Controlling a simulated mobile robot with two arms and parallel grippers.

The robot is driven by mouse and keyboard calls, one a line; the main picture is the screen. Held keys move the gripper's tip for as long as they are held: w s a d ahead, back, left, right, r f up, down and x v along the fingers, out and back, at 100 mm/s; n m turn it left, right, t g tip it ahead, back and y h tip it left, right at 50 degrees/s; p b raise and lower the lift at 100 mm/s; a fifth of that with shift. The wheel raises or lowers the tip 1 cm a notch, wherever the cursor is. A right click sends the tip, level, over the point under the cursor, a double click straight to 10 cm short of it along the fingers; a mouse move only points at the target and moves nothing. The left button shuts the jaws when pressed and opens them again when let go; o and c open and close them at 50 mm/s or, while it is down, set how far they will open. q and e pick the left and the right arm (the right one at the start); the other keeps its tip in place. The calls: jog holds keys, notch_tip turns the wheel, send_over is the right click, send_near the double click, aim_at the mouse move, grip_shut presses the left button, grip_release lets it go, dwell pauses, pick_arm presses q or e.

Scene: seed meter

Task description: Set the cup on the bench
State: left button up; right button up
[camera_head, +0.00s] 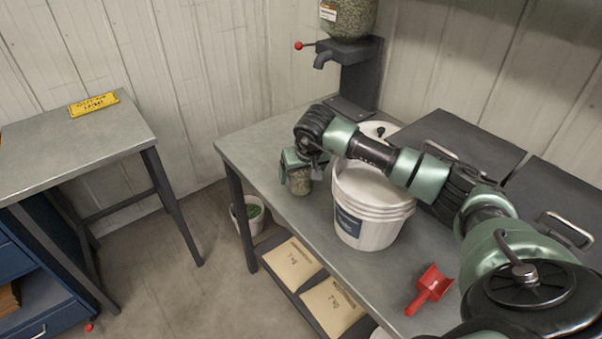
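A small clear cup (300,185) with brownish-green seed in it is at the left part of the grey bench (262,150), near its front edge. My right gripper (301,168) reaches over from the right and points down at the cup, with its fingers around the cup's upper part. It looks shut on the cup. The cup is upright. I cannot tell whether its base touches the bench top or is just above it. The gripper hides the cup's rim. My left gripper is not in view.
A white bucket (366,228) stands right of the cup, under my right arm. A seed dispenser (349,60) with a red-knobbed lever is behind. A red scoop (430,288) lies at the front right. Dark lidded bins (456,134) fill the back right. Bench left of the cup is clear.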

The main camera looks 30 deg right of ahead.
jog(key=shift+o, duration=0.2)
jog(key=shift+r+p, duration=0.3)
jog(key=b+v, duration=0.2)
jog(key=v, duration=0.9)
jog(key=shift+s+r, duration=0.25)
jog(key=shift+r, duration=0.05)
jog(key=shift+a, duration=0.1)
